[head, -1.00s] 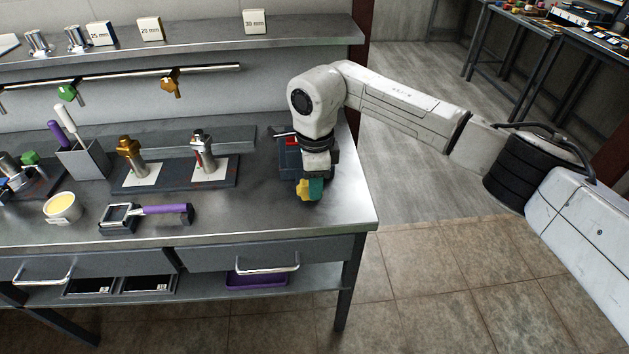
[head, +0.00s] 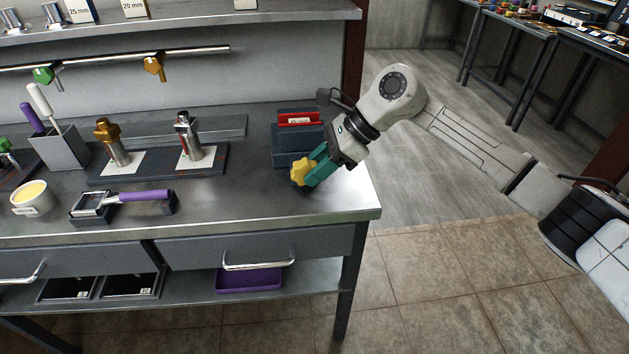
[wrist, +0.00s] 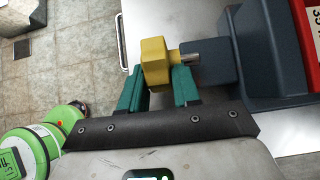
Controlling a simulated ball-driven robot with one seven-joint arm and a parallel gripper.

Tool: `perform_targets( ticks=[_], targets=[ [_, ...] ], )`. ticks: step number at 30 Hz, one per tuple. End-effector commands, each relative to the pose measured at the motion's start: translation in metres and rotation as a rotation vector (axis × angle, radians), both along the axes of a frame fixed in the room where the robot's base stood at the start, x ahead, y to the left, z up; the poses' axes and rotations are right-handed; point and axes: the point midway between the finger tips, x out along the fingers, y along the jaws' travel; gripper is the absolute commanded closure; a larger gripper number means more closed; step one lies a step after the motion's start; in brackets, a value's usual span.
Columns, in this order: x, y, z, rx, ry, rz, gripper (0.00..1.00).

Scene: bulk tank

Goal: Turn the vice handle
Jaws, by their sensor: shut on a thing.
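The blue-grey vice (head: 288,157) with a red part (head: 298,119) stands at the right end of the bench. Its handle is a yellow knob (head: 302,171) at the front, on a short metal shaft. In the wrist view the yellow knob (wrist: 154,62) sits between the two teal fingers, and the vice body (wrist: 258,50) is to its right. My gripper (head: 313,166) is shut on the knob and reaches in tilted from the upper right. The fingers hide part of the knob's sides.
Left of the vice, a dark block (head: 218,163) carries brass and silver fittings. A purple-handled tool (head: 140,196) lies near the front edge. A shelf (head: 230,18) and a rail (head: 210,50) run behind. Open floor lies right of the bench.

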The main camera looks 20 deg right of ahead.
Motion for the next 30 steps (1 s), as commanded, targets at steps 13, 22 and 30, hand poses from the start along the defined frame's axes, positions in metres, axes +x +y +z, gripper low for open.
perform_targets(
  ticks=[13,22,30],
  targets=[
    [-0.0003,-0.0014,-0.0116,0.271,-0.088,-0.002,0.99],
    [-0.0003,-0.0020,-0.0089,0.330,-0.108,-0.001,0.99],
    [-0.0004,-0.0022,-0.0078,0.334,-0.110,0.000,0.99]
  ],
)
